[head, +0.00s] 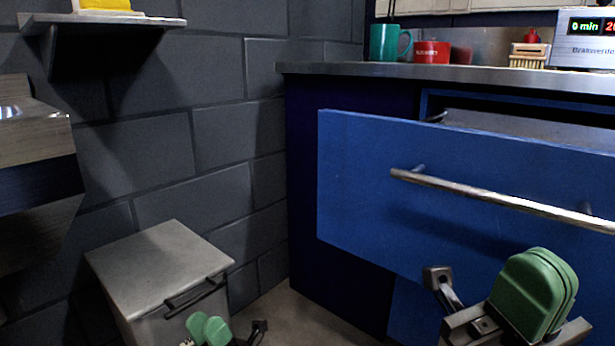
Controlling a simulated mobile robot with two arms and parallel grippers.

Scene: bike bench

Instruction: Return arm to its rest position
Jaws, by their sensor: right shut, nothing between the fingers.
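My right gripper (537,293), with green finger pads pressed together, is at the lower right, in front of the blue cabinet. It is shut and empty, below the drawer's bar handle (500,196) and apart from it. My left gripper (208,330) is at the bottom edge, in front of the grey bin. Its green pads are small and partly cut off by the frame, so I cannot tell whether it is open or shut. Most of both arms is out of view.
The blue drawer (365,185) stands pulled out under the countertop (430,73). A green mug (384,43), a red mug (427,53) and a brush (528,58) stand on top. A lidded grey bin (160,262) stands by the wall. A shelf (105,20) juts out upper left.

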